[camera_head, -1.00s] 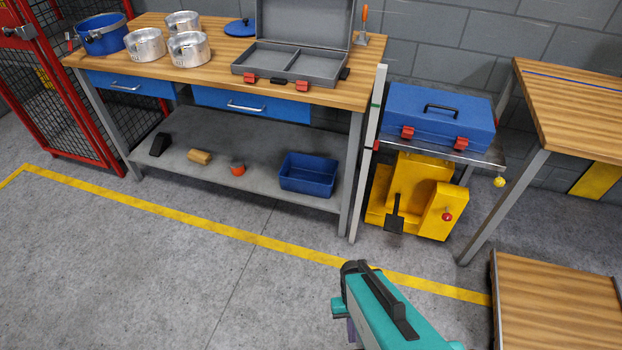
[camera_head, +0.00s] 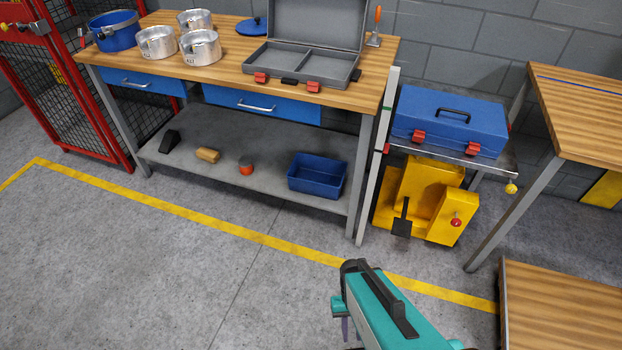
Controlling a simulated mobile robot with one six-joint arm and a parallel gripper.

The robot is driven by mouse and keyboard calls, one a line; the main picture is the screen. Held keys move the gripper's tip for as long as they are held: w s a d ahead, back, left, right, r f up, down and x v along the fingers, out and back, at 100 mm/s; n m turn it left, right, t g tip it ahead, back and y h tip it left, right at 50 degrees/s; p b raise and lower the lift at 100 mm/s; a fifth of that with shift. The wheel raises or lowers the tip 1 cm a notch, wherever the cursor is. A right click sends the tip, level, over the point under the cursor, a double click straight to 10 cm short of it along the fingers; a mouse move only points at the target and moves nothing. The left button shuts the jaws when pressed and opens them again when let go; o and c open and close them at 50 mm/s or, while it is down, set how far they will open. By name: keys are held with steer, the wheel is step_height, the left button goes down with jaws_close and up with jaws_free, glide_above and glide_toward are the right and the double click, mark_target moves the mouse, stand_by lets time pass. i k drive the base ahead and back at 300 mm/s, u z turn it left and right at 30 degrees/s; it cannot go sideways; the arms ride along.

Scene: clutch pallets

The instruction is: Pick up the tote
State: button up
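A blue open-topped tote (camera_head: 317,188) sits upright on the grey lower shelf (camera_head: 222,160) of the workbench, near its right end. Its inside looks empty. My gripper (camera_head: 346,328) shows at the bottom centre, at the end of my teal arm. It is well in front of the tote, over the floor and apart from it. The arm hides most of the fingers, so I cannot tell whether they are open or shut.
The wooden benchtop (camera_head: 225,62) above the tote carries metal pots, a blue pot (camera_head: 117,32) and an open grey case (camera_head: 302,65). A yellow machine (camera_head: 420,195) and blue toolbox (camera_head: 450,118) stand to the right. Floor in front is clear.

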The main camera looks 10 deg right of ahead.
mark_target(310, 174)
steer(key=u, duration=0.4)
steer(key=i, duration=0.5)
steer(key=u, duration=0.75)
steer(key=i, duration=0.5)
steer(key=u, duration=0.55)
steer(key=i, duration=1.6)
steer(key=z, duration=0.55)
steer(key=i, duration=0.9)
steer(key=z, duration=0.4)
